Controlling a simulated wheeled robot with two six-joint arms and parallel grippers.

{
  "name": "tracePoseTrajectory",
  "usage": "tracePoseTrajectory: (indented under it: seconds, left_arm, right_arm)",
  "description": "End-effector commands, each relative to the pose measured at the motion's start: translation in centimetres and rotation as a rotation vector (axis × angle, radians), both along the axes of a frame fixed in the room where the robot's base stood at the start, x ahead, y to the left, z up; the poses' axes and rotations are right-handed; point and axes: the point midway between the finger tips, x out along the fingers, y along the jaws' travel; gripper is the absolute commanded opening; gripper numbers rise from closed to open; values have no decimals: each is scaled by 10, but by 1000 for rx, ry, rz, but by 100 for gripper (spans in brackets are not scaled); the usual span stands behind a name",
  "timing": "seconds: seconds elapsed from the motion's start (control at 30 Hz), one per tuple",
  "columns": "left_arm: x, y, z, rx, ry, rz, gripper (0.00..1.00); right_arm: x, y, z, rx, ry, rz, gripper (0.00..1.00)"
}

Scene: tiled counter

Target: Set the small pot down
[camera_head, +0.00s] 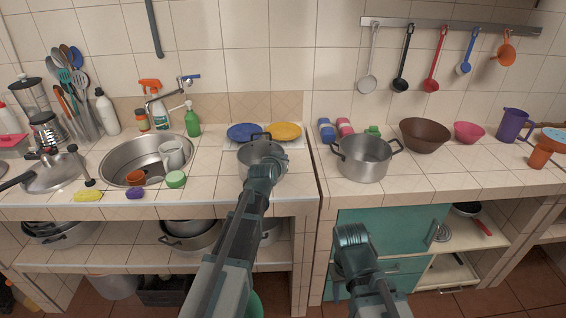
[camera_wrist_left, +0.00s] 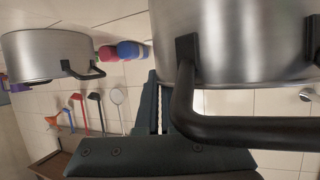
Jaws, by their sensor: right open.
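The small pot (camera_head: 262,158) is a grey metal pot with dark handles, over the left counter in front of the two plates. My left gripper (camera_head: 266,170) is at its near side and shut on the pot's near handle. In the left wrist view the pot's wall (camera_wrist_left: 235,40) fills the upper right and its black handle (camera_wrist_left: 240,132) lies at the fingers. The pot looks upright; I cannot tell whether its base touches the counter. My right gripper (camera_head: 352,236) is open and empty, in front of the teal cabinet.
A larger pot (camera_head: 365,158) stands on the right counter beside a brown bowl (camera_head: 425,135). A blue plate (camera_head: 244,132) and a yellow plate (camera_head: 286,131) lie behind the small pot. The sink (camera_head: 125,163) is to the left. A gap (camera_head: 316,180) separates the counters.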

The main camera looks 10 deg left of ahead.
Motion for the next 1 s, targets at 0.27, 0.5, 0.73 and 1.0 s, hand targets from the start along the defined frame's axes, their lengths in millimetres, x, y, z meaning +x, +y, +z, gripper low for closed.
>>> tracePoseTrajectory:
  seconds: [0.27,0.5,0.73,1.0]
  left_arm:
    - [0,0,-3,1,-1,1,0]
    - [0,0,-1,0,0,0,34]
    - [0,0,-1,0,0,0,34]
    - [-15,0,9,0,0,0,34]
  right_arm:
    - [0,0,-3,0,0,0,50]
    - [0,0,-1,0,0,0,50]
    - [0,0,-1,0,0,0,50]
    - [0,0,9,0,0,0,50]
